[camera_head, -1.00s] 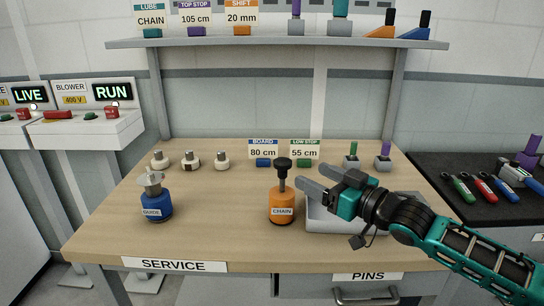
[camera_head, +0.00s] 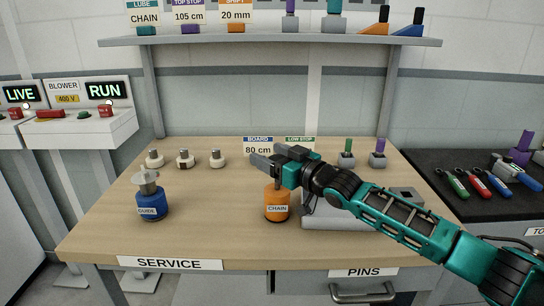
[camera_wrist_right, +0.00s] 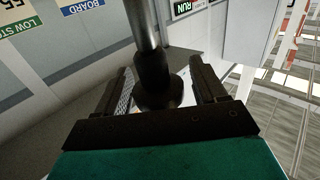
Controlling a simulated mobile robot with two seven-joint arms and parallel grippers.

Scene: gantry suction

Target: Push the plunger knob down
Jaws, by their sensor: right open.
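The orange oiler labelled CHAIN (camera_head: 276,203) stands upright on the bench, with a short piece of its plunger stem showing above it. My right gripper (camera_head: 267,154) is above the oiler and hides the black knob in the head view. In the right wrist view, the dark plunger knob (camera_wrist_right: 157,93) and its grey metal rod (camera_wrist_right: 144,25) lie between the two fingers of my right gripper (camera_wrist_right: 158,68). The fingers are open, with visible gaps to the knob. I cannot tell whether anything touches it. My left gripper is not in view.
A blue oiler labelled GUIDE (camera_head: 152,203) stands at left on the wooden bench (camera_head: 215,225). Several small white fittings (camera_head: 186,159) stand behind. A shelf (camera_head: 270,41) crosses above the bench's back.

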